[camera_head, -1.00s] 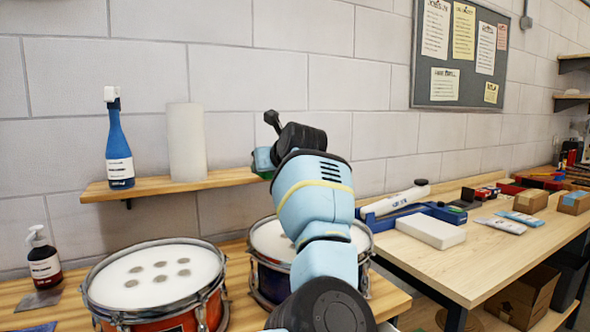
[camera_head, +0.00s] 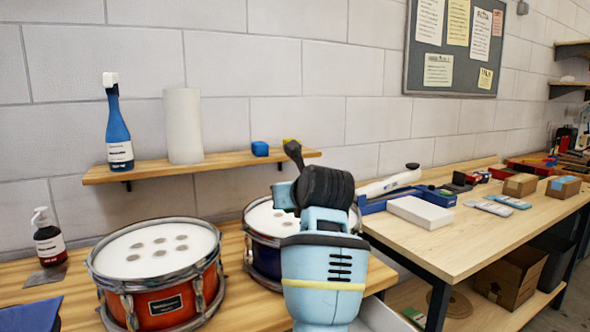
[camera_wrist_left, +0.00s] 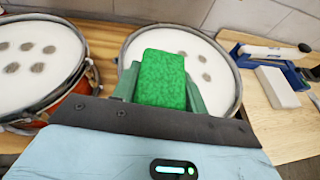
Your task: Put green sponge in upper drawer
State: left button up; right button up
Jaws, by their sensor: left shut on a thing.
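The green sponge (camera_wrist_left: 160,78) is between the fingers of my left gripper (camera_wrist_left: 158,92) in the left wrist view, above the blue drum. In the head view my left gripper (camera_head: 284,196) is partly seen over the blue drum, left of my dark wrist joint, and the sponge is hidden there. My right gripper is not in view.
A wall shelf (camera_head: 215,165) holds a blue spray bottle (camera_head: 119,130), a white roll (camera_head: 183,126) and a blue block (camera_head: 260,149). A red drum (camera_head: 158,270) and a blue drum (camera_head: 263,258) stand below. A workbench (camera_head: 470,235) is at the right.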

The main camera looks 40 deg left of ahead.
pick_arm(q)
jog(key=s+d+f+m+t+h, duration=0.2)
jog(key=s+d+f, duration=0.3)
jog(key=d, duration=0.6)
jog(key=s+d+f+m+t+h, duration=0.2)
jog(key=s+d+f+m+h, duration=0.3)
jog(key=d+f, duration=0.4)
jog(key=s+d+f+m+t+h, duration=0.2)
jog(key=s+d+f+m+h, duration=0.2)
jog(key=d, duration=1)
jog(key=s+f, duration=0.3)
jog(key=shift+s+d+f, duration=0.2)
jog(key=shift+d+f, duration=0.05)
jog(key=shift+f, duration=0.1)
